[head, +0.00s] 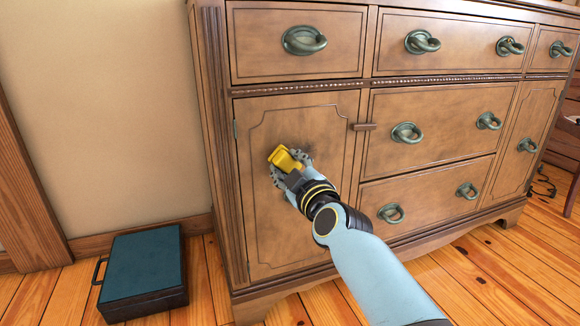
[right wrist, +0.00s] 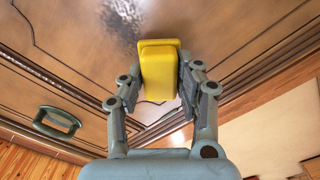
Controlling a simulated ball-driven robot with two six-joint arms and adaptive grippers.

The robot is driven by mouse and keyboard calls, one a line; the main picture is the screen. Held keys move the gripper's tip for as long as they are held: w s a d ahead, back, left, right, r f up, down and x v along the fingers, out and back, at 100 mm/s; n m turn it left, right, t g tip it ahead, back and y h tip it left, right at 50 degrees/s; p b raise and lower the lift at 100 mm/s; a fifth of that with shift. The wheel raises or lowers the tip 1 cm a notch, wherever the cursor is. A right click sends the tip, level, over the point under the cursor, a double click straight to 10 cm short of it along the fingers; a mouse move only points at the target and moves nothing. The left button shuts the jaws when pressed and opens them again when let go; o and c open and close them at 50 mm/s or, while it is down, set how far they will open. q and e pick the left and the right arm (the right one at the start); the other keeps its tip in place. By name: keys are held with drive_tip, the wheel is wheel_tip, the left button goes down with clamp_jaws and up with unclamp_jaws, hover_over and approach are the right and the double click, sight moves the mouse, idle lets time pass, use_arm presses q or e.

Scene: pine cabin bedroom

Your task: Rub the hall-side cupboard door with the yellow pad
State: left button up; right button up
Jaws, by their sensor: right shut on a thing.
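The yellow pad (head: 285,157) is at the left cupboard door (head: 262,235) of the wooden dresser. My right gripper (head: 290,165) is shut on the pad and holds it up close to the door's middle; I cannot tell for sure whether the pad touches the wood. In the right wrist view the yellow pad (right wrist: 160,75) sits between the two fingers of my right gripper (right wrist: 161,90), its far end near the door panel (right wrist: 80,50). My left gripper is out of view.
The dresser has several drawers with ring handles, such as the top left one (head: 304,40). A small latch (head: 364,127) sits at the door's right edge. A dark teal case (head: 144,268) lies on the floor at left. A second door (head: 528,140) is at the right end.

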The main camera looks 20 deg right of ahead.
sight(320, 148)
drive_tip(key=shift+w, duration=0.95)
idle(0.3)
drive_tip(key=shift+w+d+b, duration=0.1)
drive_tip(key=shift+d+b, duration=0.2)
drive_tip(key=shift+d, duration=3)
drive_tip(key=shift+d+b, duration=0.3)
drive_tip(key=shift+d, duration=1.4)
drive_tip(key=shift+w, duration=0.1)
drive_tip(key=shift+a+r, duration=0.1)
